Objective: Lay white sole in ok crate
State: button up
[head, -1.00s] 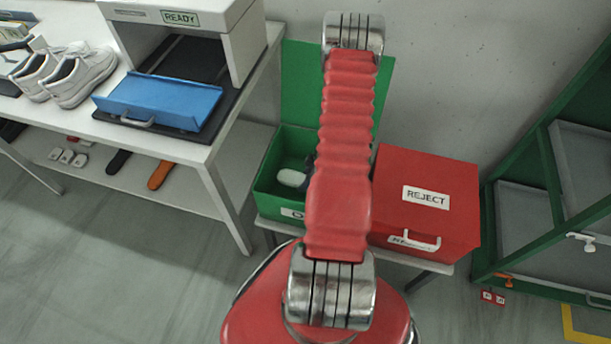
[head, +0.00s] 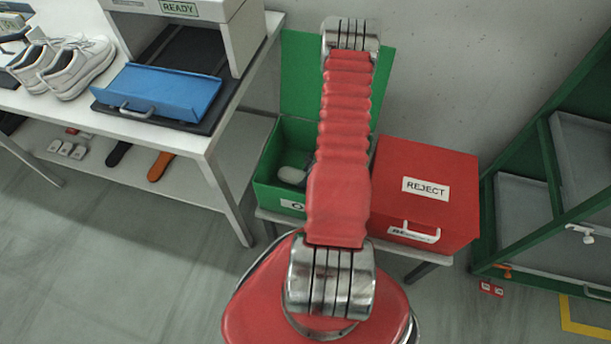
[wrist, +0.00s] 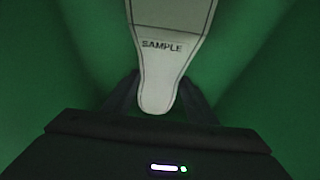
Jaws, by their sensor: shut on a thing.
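The white sole (wrist: 165,60), marked SAMPLE, is between the fingers of my gripper (wrist: 160,98) in the wrist view. My gripper is shut on its narrow rounded end. Green walls surround it there. In the head view the green OK crate (head: 266,190) stands open on a low stand, its lid (head: 299,80) raised behind. A pale end of the sole (head: 292,175) shows inside the crate. My red arm hides the crate's right side, its label in part, and my gripper. I cannot tell whether the sole touches the crate floor.
The shut red REJECT box (head: 427,195) stands right beside the crate. A white table (head: 195,140) at left holds white shoes (head: 80,65) and a blue tray (head: 160,92). A green rack (head: 530,215) stands at right. Grey floor at front left is clear.

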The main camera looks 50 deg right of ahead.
jog(key=o, duration=1.3)
jog(key=shift+r, duration=0.1)
jog(key=shift+v, duration=6.75)
jog(key=shift+s, duration=0.1)
